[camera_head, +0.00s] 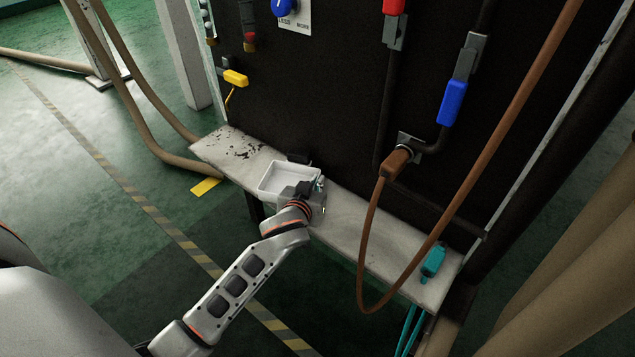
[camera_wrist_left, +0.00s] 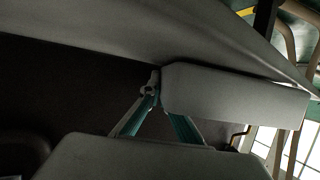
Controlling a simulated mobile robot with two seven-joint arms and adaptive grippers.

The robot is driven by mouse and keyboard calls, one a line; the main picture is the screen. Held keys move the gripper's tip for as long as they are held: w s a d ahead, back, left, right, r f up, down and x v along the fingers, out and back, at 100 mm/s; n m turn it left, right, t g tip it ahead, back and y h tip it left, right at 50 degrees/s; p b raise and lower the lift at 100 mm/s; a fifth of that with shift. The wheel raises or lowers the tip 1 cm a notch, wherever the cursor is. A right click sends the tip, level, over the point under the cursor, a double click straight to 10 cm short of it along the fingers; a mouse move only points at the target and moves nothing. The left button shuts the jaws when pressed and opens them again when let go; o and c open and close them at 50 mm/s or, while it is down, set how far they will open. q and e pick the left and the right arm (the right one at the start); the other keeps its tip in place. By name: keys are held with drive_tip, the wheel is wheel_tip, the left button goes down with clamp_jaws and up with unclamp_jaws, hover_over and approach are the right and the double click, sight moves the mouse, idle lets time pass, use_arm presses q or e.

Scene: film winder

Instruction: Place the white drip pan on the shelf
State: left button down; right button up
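The white drip pan (camera_head: 283,176) is a shallow open tray at the middle of the shelf (camera_head: 345,225), a pale worn ledge along the dark panel. It looks level; whether it rests on the shelf or hangs just above it I cannot tell. My left gripper (camera_head: 308,188) is at the pan's right end and covers that part. In the left wrist view its teal-edged fingers (camera_wrist_left: 153,86) come together at the end of a pale block that looks like the pan (camera_wrist_left: 235,95). It looks shut on the pan's edge. My right gripper is not in view.
A brown hose (camera_head: 366,270) loops in front of the shelf, right of the gripper. A teal connector (camera_head: 433,262) lies at the shelf's right end. A brown plug (camera_head: 396,162) sits in the panel. The shelf's left part (camera_head: 225,148) is bare, with dark worn patches.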

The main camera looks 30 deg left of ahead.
use_arm(q)
drive_tip(key=shift+f, duration=0.2)
drive_tip(key=c, duration=2.3)
unclamp_jaws()
